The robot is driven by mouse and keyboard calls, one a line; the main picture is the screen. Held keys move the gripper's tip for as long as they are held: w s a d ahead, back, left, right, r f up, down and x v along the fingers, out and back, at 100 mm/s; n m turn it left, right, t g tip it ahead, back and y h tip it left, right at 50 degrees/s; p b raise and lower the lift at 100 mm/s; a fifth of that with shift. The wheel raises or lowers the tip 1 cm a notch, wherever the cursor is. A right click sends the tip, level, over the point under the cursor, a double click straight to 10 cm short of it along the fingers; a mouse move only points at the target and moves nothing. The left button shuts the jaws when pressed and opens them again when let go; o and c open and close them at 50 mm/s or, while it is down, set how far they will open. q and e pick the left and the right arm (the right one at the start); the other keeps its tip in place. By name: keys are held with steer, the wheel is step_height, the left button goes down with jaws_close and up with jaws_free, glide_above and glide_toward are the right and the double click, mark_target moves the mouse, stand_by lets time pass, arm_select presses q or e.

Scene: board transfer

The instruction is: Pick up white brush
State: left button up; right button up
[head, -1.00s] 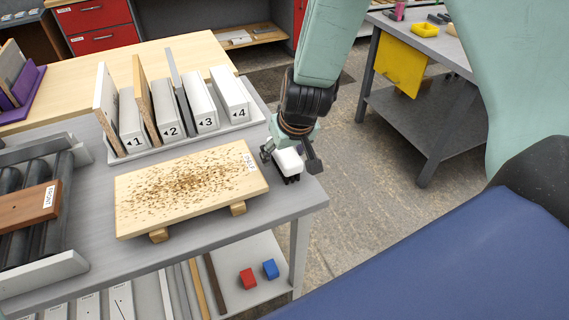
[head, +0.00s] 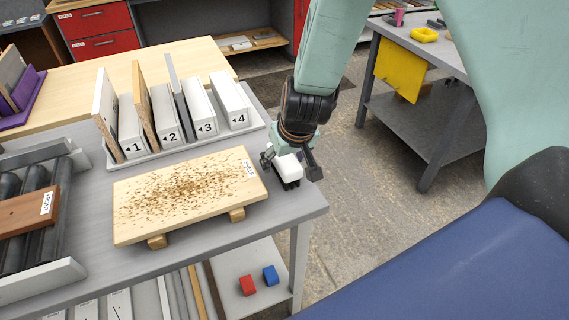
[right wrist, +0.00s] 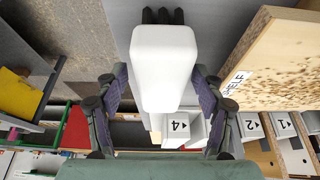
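The white brush (head: 288,167) stands near the right end of the grey table, its dark bristles down at the table top. In the right wrist view its white body (right wrist: 166,62) fills the upper middle, with dark bristles at its far end. My right gripper (head: 290,166) is over the brush, with one finger on each side. The fingers look spread, close beside the body; whether either touches it is unclear. The right wrist view also shows both fingers (right wrist: 162,85) flanking the brush. My left gripper is out of view.
A speckled wooden board (head: 188,196) labelled SHELF lies on blocks just left of the brush. A white rack (head: 190,146) with numbered slots stands behind it. A roller fixture (head: 60,275) holds a brown board at left. Floor lies open right of the table.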

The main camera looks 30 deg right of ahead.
steer(key=shift+a, duration=0.15)
steer(key=c, duration=1.3)
steer(key=shift+r, duration=0.15)
steer(key=shift+c, duration=0.2)
step_height(320, 180, up, 18)
steer(key=p, duration=1.7)
steer(key=shift+r, duration=0.15)
steer(key=o, duration=0.6)
steer(key=c, duration=0.4)
steer(key=shift+s, duration=0.1)
